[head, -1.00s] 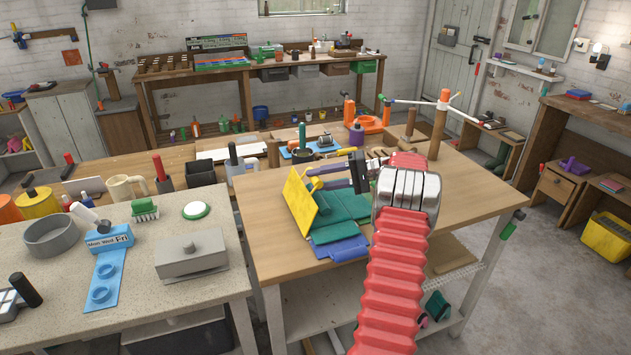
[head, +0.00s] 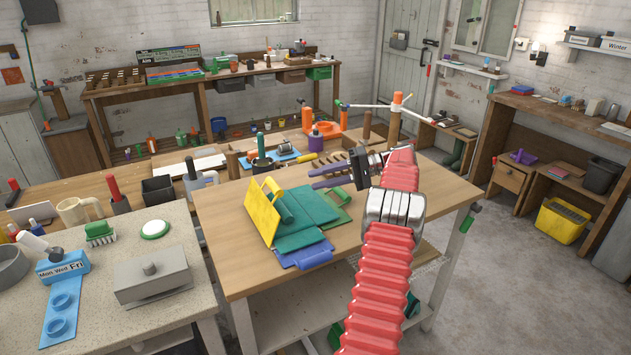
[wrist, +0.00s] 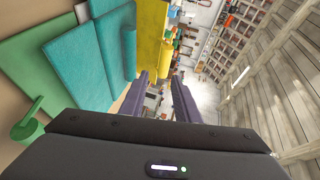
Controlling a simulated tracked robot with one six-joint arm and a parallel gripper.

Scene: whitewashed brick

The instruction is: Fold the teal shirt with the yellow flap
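The teal shirt (head: 306,208) lies on a folding board on the wooden table, with a rolled or folded teal part beside the flap. The yellow flap (head: 261,212) stands tilted up at the board's left side. A blue panel (head: 305,257) is at the front and a green panel (head: 338,195) at the right. My gripper (head: 312,179) is above the board's far right side, apart from the flap, its purple fingers spread and empty. The wrist view shows the fingers (wrist: 160,80) apart, with the teal shirt (wrist: 60,62) at left and the yellow flap (wrist: 149,38) beyond.
The wooden table (head: 218,212) has bare room left of the board and at front right. A purple bottle (head: 316,142), orange parts and a wooden post (head: 395,118) stand behind. A stone-topped bench (head: 190,240) with a grey lidded box (head: 151,278) is at left.

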